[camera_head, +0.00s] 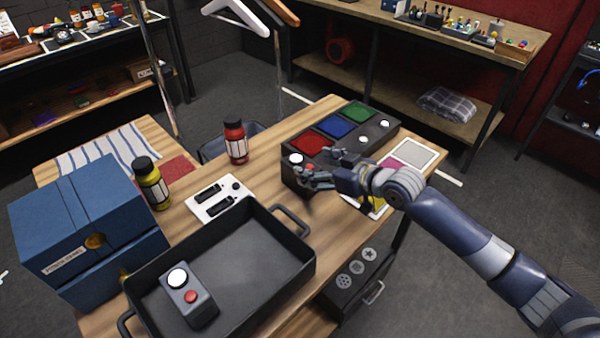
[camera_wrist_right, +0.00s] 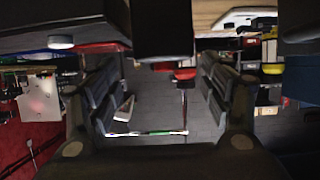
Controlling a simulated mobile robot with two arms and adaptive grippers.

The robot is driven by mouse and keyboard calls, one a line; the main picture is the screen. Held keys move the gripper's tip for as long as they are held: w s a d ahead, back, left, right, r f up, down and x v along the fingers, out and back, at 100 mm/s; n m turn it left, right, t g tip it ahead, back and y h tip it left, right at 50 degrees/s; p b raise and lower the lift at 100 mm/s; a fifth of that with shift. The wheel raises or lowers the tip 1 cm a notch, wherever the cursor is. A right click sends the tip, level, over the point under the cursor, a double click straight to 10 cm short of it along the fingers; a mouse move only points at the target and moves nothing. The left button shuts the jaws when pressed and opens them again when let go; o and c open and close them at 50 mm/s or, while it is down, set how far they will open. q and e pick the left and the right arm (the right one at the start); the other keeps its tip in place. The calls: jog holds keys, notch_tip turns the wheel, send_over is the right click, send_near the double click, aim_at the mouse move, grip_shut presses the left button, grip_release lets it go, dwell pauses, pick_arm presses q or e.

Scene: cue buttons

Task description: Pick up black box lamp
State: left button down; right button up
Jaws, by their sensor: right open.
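A small black box lamp (camera_head: 297,160) with a white dome and a red button stands at the near left end of the black console, partly hidden by my gripper. A similar dark grey box lamp (camera_head: 198,306) with a white dome and red button lies in the black tray (camera_head: 296,268). My right gripper (camera_head: 315,168) is open at the console's left end, its fingers close beside the lamp there. In the right wrist view, a dark block (camera_wrist_right: 163,28) shows between the spread fingers; I cannot tell whether they touch it. My left gripper is not in view.
The console (camera_head: 340,146) carries red, blue and green panels and white buttons. Red (camera_head: 236,143) and yellow (camera_head: 152,184) bottles, a white switch plate (camera_head: 218,200) and a blue box (camera_head: 85,225) stand on the left. Colored squares (camera_head: 410,154) lie at the right table edge.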

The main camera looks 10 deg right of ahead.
aim_at(302, 162)
jog(key=p+x, duration=0.1)
jog(key=x, duration=0.4)
jog(key=shift+a+p, duration=0.3)
jog(key=shift+a, duration=0.05)
jog(key=shift+w+a+f, duration=0.1)
jog(key=shift+w+f, duration=0.1)
jog(key=shift+f, duration=0.05)
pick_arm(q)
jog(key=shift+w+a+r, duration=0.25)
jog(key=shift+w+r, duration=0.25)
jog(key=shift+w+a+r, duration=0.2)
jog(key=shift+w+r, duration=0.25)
pick_arm(e)
jog(key=shift+c, duration=0.5)
jog(key=c, duration=1.4)
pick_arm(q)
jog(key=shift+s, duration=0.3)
pick_arm(e)
jog(key=shift+r, duration=0.15)
jog(key=shift+c, duration=0.2)
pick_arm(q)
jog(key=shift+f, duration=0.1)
pick_arm(e)
jog(key=shift+r, duration=0.1)
